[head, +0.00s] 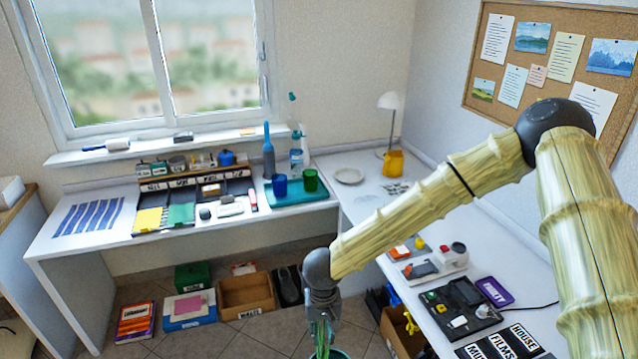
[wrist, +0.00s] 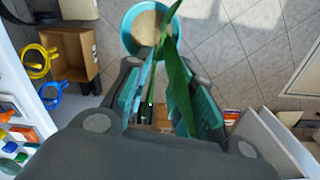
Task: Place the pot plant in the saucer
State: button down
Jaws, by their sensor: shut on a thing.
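In the head view my gripper (head: 322,308) points down in front of the desk, at the bottom of the picture. Green leaves of the pot plant (head: 322,338) show below it. In the wrist view my gripper (wrist: 163,88) is shut on the pot plant, with long green leaves (wrist: 178,85) between its teal-padded fingers. A pale round dish (head: 349,175), which looks like the saucer, lies empty on the desk's back right corner, well away from my gripper.
A teal round container (wrist: 130,25) with a beige inside stands below my gripper. The lamp (head: 389,102) and a yellow cup (head: 394,163) stand right of the dish. A teal tray (head: 297,192) with cups lies to its left. A cardboard box (head: 246,293) is on the floor.

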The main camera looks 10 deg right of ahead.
aim_at(349, 177)
jog(key=u, duration=0.5)
jog(key=i, duration=1.5)
jog(key=z, duration=0.75)
jog(key=i, duration=0.5)
jog(key=z, duration=0.55)
